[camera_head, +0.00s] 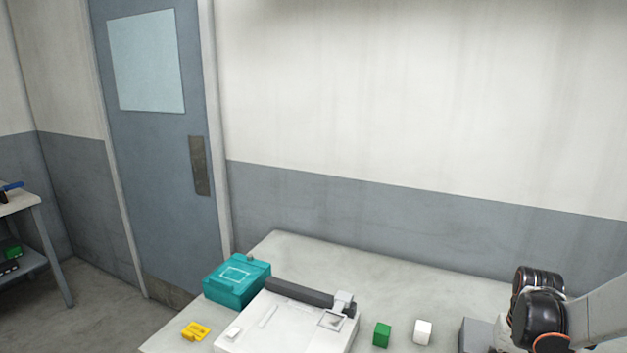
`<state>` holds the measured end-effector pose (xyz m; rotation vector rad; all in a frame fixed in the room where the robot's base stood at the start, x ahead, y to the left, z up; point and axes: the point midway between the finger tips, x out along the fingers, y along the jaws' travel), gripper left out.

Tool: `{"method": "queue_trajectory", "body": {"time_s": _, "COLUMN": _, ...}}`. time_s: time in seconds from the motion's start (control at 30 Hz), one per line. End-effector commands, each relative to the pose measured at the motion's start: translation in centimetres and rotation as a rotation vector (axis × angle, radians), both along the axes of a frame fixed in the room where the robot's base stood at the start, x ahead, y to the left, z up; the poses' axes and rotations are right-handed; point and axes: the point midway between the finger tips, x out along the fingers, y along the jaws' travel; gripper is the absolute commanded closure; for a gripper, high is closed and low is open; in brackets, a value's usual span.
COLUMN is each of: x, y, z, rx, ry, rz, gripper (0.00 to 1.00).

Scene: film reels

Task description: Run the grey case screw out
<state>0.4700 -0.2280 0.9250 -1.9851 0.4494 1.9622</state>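A grey box (475,337), possibly the grey case, stands at the table's right, cut by the bottom edge of the picture. My arm covers its right side. No screw can be made out on it. My arm comes in from the right edge, with dark rounded joints over the table beside the grey box. The fingers of my gripper do not show, so its state and any contact with the case are hidden.
The pale table (390,268) holds a teal case (222,291), a white device (290,335) with a dark bar, a yellow part (195,331), a green block (382,334) and a white block (423,331). The table's back strip is clear. A shelf (25,204) stands far left, near a door.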

Motion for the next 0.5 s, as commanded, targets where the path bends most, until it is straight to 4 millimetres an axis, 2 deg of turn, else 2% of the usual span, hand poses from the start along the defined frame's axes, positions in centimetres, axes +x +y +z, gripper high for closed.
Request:
{"method": "queue_trajectory", "body": {"time_s": 0.03, "x": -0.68, "y": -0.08, "z": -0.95, "rx": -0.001, "ry": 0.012, "rz": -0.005, "gripper": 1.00}}
{"method": "queue_trajectory", "body": {"time_s": 0.5, "x": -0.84, "y": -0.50, "z": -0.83, "rx": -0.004, "ry": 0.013, "rz": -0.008, "gripper": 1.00}}
